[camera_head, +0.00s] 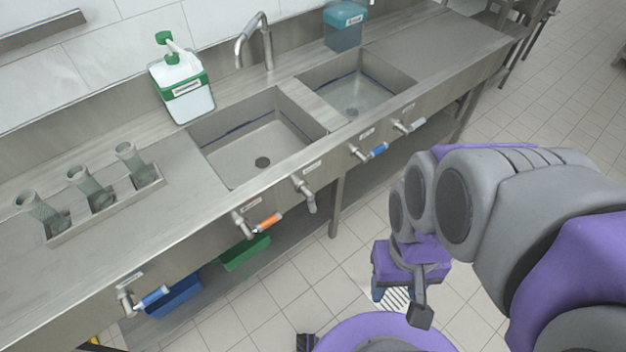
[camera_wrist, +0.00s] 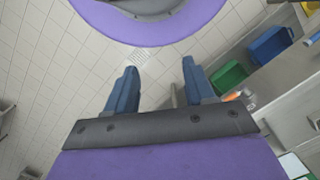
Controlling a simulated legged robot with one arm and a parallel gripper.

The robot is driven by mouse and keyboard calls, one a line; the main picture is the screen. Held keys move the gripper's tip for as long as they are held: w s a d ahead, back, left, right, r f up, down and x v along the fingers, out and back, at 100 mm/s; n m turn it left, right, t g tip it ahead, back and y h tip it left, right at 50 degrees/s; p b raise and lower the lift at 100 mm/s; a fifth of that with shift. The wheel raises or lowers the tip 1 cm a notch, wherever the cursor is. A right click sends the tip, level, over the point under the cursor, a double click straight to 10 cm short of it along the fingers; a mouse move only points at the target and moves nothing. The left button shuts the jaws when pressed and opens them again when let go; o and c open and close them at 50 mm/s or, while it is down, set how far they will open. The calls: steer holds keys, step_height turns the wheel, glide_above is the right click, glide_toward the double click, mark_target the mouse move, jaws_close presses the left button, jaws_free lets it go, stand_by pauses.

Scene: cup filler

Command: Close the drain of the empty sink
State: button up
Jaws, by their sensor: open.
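Below the sinks, the counter front carries several labelled lever valves: an orange handle (camera_head: 268,221), a grey handle (camera_head: 309,198), a blue handle (camera_head: 377,150) and a pale handle (camera_head: 414,126). My gripper (camera_head: 398,303) hangs over the floor, in front of and apart from the counter. In the wrist view its two blue fingers (camera_wrist: 160,68) are spread with nothing between them.
Another blue-handled valve (camera_head: 152,298) is at the counter's left. A green bin (camera_head: 245,252) and a blue bin (camera_head: 175,297) sit below the counter. A soap dispenser (camera_head: 184,90), a faucet (camera_head: 266,42) and a rack of cups (camera_head: 105,207) stand on top. The tiled floor in front is clear.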

steer(key=w+a+f+m+y, duration=0.1)
steer(key=w+a+m+y, duration=0.2)
steer(key=w, duration=0.9)
steer(key=m+t+y+p, duration=0.2)
steer(key=m, duration=1.2)
glide_above(313, 199)
steer(key=d, duration=0.6)
step_height(313, 199, down, 26)
steer(key=f, duration=0.1)
steer(key=b+x, duration=0.3)
steer(key=x, duration=1.4)
steer(key=shift+s+d, duration=0.2)
steer(key=shift+c, duration=0.5)
jaws_close()
